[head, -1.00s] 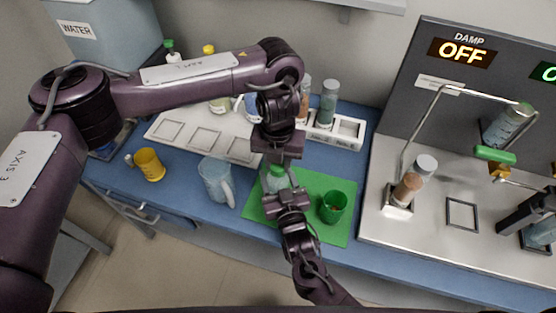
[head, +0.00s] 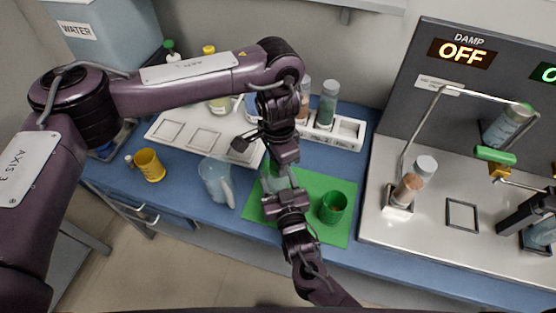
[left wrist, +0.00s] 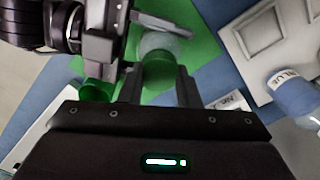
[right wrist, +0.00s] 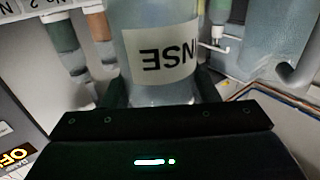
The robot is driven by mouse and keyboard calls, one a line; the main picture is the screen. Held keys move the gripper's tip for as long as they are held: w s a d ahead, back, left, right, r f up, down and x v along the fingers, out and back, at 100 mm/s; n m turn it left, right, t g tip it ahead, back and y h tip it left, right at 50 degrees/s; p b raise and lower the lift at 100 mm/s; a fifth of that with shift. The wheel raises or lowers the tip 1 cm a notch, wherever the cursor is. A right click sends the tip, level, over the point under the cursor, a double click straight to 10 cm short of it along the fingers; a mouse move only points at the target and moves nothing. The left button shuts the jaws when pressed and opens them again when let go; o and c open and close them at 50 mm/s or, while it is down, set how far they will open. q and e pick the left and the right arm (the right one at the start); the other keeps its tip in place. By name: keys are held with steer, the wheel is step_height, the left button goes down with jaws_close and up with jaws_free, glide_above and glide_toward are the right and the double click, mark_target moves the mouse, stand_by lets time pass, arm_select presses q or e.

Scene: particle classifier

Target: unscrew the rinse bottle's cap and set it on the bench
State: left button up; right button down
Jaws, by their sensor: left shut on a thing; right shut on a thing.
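The rinse bottle (head: 271,181) is a pale translucent bottle above the green mat, partly hidden by my grippers in the head view. Its label, reading "NSE" upside down, shows in the right wrist view (right wrist: 160,52). My right gripper (head: 288,194) is shut around the bottle's body. In the left wrist view the pale round bottle (left wrist: 162,46) shows just beyond the fingers. I cannot tell whether the cap is apart from the neck.
The green mat (head: 312,230) lies on the blue bench, with a green cup (head: 333,208) at its right. A clear jug (head: 216,183) and a yellow cup (head: 149,165) stand to the left. A white tray (head: 163,133) and a vial rack (head: 345,133) are behind. A metal apparatus fills the right.

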arm_select(q)
steer(key=n, duration=0.4)
steer(key=shift+w+r, duration=0.1)
steer(key=shift+r, duration=0.1)
stand_by(0.4)
steer(key=shift+r, duration=0.95)
steer(key=shift+r, duration=0.1)
step_height(320, 180, up, 3)
steer(key=shift+o, duration=0.5)
steer(key=shift+r, duration=0.4)
